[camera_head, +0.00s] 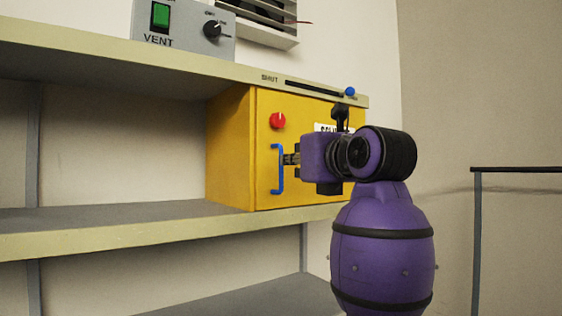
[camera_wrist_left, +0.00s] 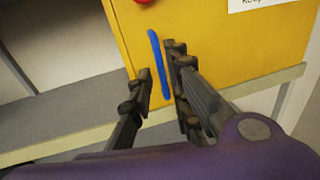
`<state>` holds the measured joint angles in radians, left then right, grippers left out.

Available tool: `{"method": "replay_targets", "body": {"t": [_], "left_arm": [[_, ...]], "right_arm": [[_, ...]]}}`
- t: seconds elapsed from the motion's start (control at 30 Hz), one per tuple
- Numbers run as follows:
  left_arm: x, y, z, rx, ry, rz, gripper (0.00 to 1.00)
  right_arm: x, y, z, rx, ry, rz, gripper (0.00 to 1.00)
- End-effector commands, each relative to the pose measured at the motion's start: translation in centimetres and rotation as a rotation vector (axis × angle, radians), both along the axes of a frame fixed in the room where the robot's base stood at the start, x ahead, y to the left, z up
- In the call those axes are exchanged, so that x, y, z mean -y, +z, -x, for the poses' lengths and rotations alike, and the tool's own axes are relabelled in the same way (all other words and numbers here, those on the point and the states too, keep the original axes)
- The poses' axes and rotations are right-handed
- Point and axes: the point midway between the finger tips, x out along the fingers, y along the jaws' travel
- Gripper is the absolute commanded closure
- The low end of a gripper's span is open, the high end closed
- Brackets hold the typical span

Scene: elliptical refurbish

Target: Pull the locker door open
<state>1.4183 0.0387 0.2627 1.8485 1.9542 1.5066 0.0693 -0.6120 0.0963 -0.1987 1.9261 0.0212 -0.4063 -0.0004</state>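The yellow locker (camera_head: 230,150) stands on a shelf, and its front door (camera_head: 310,110) appears shut. The door carries a vertical blue handle (camera_head: 279,169) and a red knob (camera_head: 278,121) above it. My left gripper (camera_head: 291,159), on a purple arm, is at the handle's right side in the head view and hides part of the door. In the left wrist view the fingers of my left gripper (camera_wrist_left: 158,92) are apart, with the blue handle (camera_wrist_left: 158,60) showing between their tips. I cannot tell whether they touch it. My right gripper is not in view.
A shelf board (camera_head: 150,70) runs above the locker, with a slider marked SHUT and its blue knob (camera_head: 350,91) at its edge. A grey VENT box (camera_head: 185,30) stands on top. The shelf left of the locker is empty. A dark rail (camera_head: 515,169) stands at right.

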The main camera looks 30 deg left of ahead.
Motion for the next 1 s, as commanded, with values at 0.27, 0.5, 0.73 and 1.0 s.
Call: {"method": "replay_targets", "body": {"t": [0.27, 0.5, 0.73, 1.0], "left_arm": [[-3.9, 0.2, -2.3, -0.001, 0.006, -0.003, 0.83], [-5.7, 0.1, -3.6, 0.000, 0.005, -0.004, 0.83], [-5.8, 0.0, -3.8, -0.001, 0.003, -0.003, 0.83], [-5.8, 0.0, -3.7, -0.001, 0.004, -0.003, 1.00]], "right_arm": [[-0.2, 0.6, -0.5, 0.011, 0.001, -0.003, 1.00], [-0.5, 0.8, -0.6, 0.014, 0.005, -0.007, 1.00], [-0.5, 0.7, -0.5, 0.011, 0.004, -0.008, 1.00], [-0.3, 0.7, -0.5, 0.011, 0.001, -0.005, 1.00]]}}
